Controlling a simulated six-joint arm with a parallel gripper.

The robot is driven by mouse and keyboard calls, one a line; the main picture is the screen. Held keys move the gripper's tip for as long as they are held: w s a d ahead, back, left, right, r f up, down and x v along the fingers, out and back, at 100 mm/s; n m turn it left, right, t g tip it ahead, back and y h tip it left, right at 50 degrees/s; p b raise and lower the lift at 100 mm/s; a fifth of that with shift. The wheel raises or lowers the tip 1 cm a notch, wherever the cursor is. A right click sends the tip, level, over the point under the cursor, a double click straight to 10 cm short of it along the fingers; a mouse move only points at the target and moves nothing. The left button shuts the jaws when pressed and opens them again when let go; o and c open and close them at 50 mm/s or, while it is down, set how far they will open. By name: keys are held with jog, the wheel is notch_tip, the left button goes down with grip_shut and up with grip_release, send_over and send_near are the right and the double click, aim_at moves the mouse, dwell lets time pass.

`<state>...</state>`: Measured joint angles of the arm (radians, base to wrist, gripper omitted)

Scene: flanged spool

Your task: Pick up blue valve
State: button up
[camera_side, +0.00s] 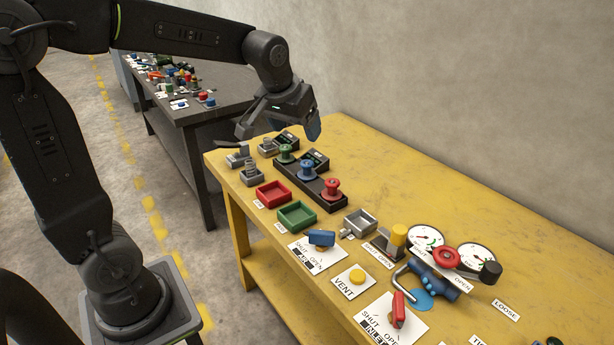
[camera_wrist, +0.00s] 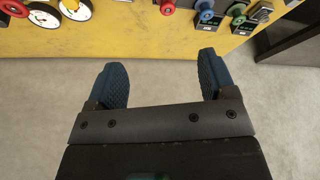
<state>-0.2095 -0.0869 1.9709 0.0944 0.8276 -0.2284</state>
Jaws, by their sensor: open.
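A blue flanged spool-shaped valve (camera_side: 307,169) stands upright on a black rack (camera_side: 290,180), between a green one (camera_side: 286,153) and a red one (camera_side: 331,188). The blue one also shows at the top of the wrist view (camera_wrist: 205,9), partly cut off by the frame edge. My gripper (camera_side: 278,128) is above the far left end of the yellow table, clear of the rack, with its fingers apart. In the wrist view my gripper (camera_wrist: 161,62) is open, with nothing between its two fingers. A separate blue lever (camera_side: 320,238) sits on a shut/open plate.
On the yellow table (camera_side: 400,170) are red (camera_side: 273,194) and green (camera_side: 297,215) trays, small grey parts, gauges (camera_side: 426,238), a blue pipe with a red wheel (camera_side: 446,258), and a red lever (camera_side: 398,310). The table's back strip is bare. A wall stands behind.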

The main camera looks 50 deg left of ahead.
jog(key=w+a+f+n+g+y, duration=0.1)
jog(key=w+a+f+n, duration=0.2)
jog(key=w+a+f, duration=0.7)
jog(key=n, duration=0.2)
send_near(307, 162)
jog(key=x, duration=0.4)
jog(key=shift+d, duration=0.1)
jog(key=shift+x, duration=3.25)
jog(key=shift+s, duration=0.15)
jog(key=shift+c, duration=0.3)
jog(key=shift+r, duration=0.1)
jog(key=c, duration=1.2)
